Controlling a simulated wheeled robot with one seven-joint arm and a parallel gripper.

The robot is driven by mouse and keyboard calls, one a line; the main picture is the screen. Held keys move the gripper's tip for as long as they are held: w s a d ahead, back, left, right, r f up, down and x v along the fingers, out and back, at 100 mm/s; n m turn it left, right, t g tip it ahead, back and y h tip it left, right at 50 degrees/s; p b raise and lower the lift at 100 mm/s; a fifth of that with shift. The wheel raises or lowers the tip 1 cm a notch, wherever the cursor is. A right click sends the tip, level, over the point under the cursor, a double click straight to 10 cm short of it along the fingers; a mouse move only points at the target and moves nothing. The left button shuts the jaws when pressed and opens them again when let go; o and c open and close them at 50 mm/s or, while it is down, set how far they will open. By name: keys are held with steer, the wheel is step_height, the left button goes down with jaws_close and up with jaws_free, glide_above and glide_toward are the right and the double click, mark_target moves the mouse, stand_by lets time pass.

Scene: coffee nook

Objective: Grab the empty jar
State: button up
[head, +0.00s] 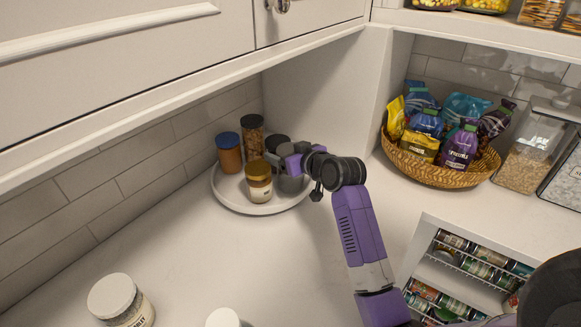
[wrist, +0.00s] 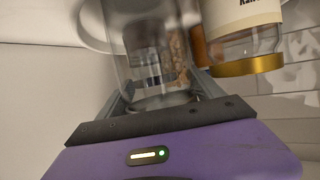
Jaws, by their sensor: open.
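The empty jar is clear glass. In the head view it (head: 291,184) stands on the right part of a round white tray (head: 228,197), partly hidden by my gripper (head: 284,160). In the wrist view the jar (wrist: 150,50) fills the space between the two fingers of my gripper (wrist: 160,98). The fingers are open, one on each side of the jar. I cannot tell whether either finger touches the glass.
A gold-lidded jar (head: 259,182) stands close to the left of the empty jar. A blue-lidded jar (head: 229,154), a tall jar (head: 252,137) and a dark-lidded jar (head: 278,144) stand behind. A snack basket (head: 437,173) sits right.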

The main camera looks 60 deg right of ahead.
steer(key=c, duration=1.2)
steer(key=shift+r, duration=0.1)
steer(key=shift+c, duration=0.2)
